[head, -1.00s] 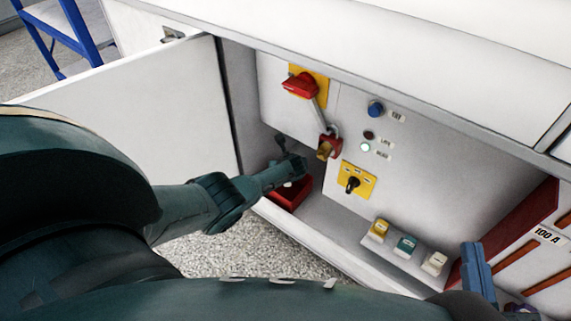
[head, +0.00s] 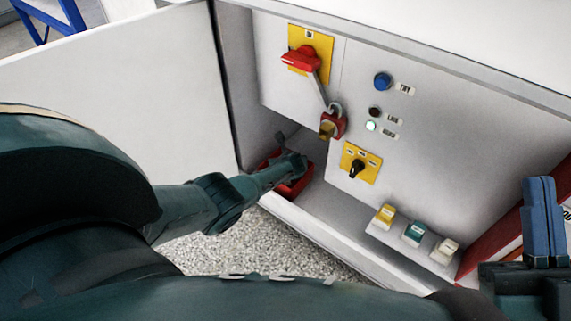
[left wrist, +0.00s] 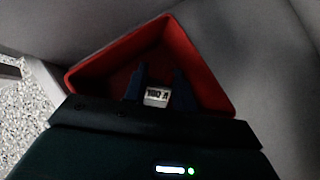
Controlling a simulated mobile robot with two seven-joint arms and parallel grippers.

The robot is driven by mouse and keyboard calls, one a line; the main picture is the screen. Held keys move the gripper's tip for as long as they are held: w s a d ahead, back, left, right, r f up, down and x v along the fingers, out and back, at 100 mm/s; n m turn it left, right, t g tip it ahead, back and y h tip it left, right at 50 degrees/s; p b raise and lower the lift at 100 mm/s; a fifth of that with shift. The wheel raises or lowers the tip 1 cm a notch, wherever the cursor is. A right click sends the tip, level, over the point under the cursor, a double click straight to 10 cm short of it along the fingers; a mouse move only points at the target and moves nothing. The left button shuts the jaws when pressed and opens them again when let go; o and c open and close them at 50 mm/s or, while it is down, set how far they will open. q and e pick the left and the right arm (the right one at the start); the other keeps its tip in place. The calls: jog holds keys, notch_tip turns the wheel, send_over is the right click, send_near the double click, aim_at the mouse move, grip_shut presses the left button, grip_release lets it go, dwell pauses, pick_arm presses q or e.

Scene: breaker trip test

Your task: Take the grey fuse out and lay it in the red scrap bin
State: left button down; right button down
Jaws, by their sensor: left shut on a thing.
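The red scrap bin (head: 296,190) stands on the cabinet floor at the left. My left gripper (head: 298,165) reaches into the cabinet over it. In the left wrist view the left gripper (left wrist: 158,90) is shut on a small light block with dark lettering, the grey fuse (left wrist: 157,97). The fuse is within the outline of the bin (left wrist: 195,68); I cannot tell whether it touches the bottom. In the head view the fuse is hidden by the gripper. My right gripper (head: 543,215) is at the right, its blue fingers together and empty.
The panel carries a red switch handle (head: 301,60), a red padlock (head: 333,124), a blue button (head: 382,81) and a black selector (head: 358,168). Yellow (head: 384,217), teal (head: 413,233) and white (head: 445,250) blocks sit on a ledge. The open door (head: 110,110) is at the left.

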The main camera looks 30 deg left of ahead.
pick_arm(q)
jog(key=c, duration=1.1)
grip_release()
jog(key=shift+o, duration=0.2)
jog(key=shift+r, duration=0.1)
pick_arm(e)
jog(key=shift+r, duration=0.1)
pick_arm(q)
jog(key=shift+s+d+r+p, duration=0.1)
jog(key=shift+r+p, duration=0.05)
jog(key=shift+p, duration=0.2)
jog(key=p+v, duration=0.4)
jog(key=p, duration=0.1)
jog(key=shift+r, duration=0.4)
jog(key=p+v, duration=0.6)
jog(key=v, duration=0.2)
jog(key=shift+s+d+f+p, duration=0.15)
jog(key=shift+s+p, duration=0.05)
jog(key=shift+p, duration=0.15)
pick_arm(e)
jog(key=f+m+g+h, duration=0.1)
jog(key=f+h, duration=0.1)
jog(key=f+m+g+h, duration=0.1)
jog(key=h, duration=0.1)
jog(key=s+d+f+m+g+h, duration=0.1)
jog(key=f+h, duration=0.1)
jog(key=shift+s+f+m+h, duration=0.1)
jog(key=shift+f+m+h, duration=0.2)
jog(key=shift+m, duration=0.1)
